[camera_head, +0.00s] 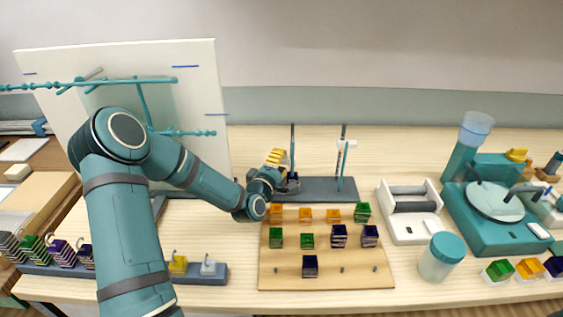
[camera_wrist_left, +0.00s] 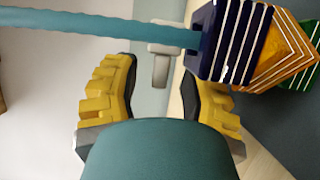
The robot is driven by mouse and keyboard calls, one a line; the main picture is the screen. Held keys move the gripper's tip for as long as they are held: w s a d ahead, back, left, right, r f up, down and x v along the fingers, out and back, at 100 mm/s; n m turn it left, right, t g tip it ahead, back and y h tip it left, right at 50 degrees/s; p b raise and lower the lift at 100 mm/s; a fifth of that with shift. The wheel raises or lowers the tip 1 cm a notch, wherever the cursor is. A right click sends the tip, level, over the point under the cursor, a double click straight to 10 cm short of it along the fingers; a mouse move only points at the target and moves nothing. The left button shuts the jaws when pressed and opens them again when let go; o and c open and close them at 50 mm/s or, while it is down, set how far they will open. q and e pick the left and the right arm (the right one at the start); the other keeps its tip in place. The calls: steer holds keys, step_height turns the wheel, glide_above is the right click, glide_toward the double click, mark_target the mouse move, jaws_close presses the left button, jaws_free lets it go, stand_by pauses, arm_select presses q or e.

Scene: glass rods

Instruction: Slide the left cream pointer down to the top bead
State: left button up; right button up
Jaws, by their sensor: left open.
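In the head view my left gripper (camera_head: 277,165) is at the left rod (camera_head: 292,138) of the dark stand (camera_head: 315,190) and hides much of it. In the left wrist view the rod (camera_wrist_left: 90,28) runs sideways to a dark striped bead (camera_wrist_left: 232,42), with an amber bead (camera_wrist_left: 285,50) and a green bead beyond. The fingers are open and apart.
The right rod (camera_head: 341,170) carries a pale pointer (camera_head: 348,143). A wooden board (camera_head: 325,278) with several coloured beads lies in front. A white holder (camera_head: 409,220), a lidded jar (camera_head: 442,257) and a teal machine (camera_head: 500,225) stand right. A white panel (camera_head: 195,60) stands behind left.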

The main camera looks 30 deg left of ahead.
arm_select(q)
steer(key=shift+w+a, duration=0.1)
steer(key=shift+w, duration=0.5)
jaws_close()
steer(key=shift+r, duration=0.1)
steer(key=shift+r, duration=0.2)
jaws_free()
